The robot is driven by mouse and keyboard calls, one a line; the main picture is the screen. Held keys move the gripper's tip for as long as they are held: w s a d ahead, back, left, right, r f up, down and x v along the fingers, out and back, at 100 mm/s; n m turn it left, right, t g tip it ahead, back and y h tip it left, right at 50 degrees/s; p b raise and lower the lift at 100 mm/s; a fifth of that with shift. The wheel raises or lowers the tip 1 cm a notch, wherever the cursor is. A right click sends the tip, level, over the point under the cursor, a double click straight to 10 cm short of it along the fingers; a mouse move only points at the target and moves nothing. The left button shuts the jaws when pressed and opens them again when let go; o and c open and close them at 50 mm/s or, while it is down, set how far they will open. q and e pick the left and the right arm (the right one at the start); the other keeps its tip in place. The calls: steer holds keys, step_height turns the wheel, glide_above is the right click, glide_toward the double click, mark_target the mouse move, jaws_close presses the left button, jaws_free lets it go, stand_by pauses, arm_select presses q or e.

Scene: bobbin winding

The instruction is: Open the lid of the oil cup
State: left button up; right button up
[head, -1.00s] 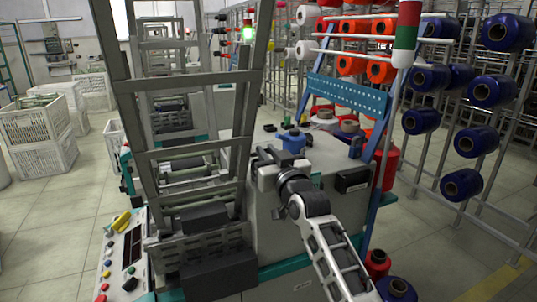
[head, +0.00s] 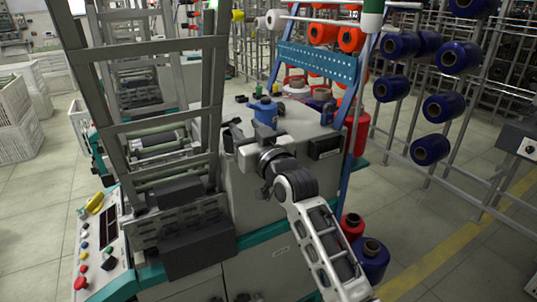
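A small blue cup (head: 264,112), which looks like the oil cup, stands upright on the grey top of the machine cabinet (head: 298,122). A small knob shows on its top, and its lid looks closed. My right gripper (head: 233,132) is in front and to the left of the cup, at the near edge of the cabinet top. Its dark fingers look spread apart with nothing between them. It appears apart from the cup. My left gripper is not in view.
A tall grey metal frame (head: 146,121) stands left of my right gripper. A dark box (head: 325,147) is on the cabinet's right side. A blue perforated panel (head: 318,62) and several yarn cones stand behind. A control panel (head: 100,240) is at lower left.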

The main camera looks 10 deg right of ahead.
steer(key=v, duration=1.1)
steer(key=shift+s+b, duration=0.2)
steer(key=shift+b, duration=0.25)
steer(key=shift+d, duration=0.1)
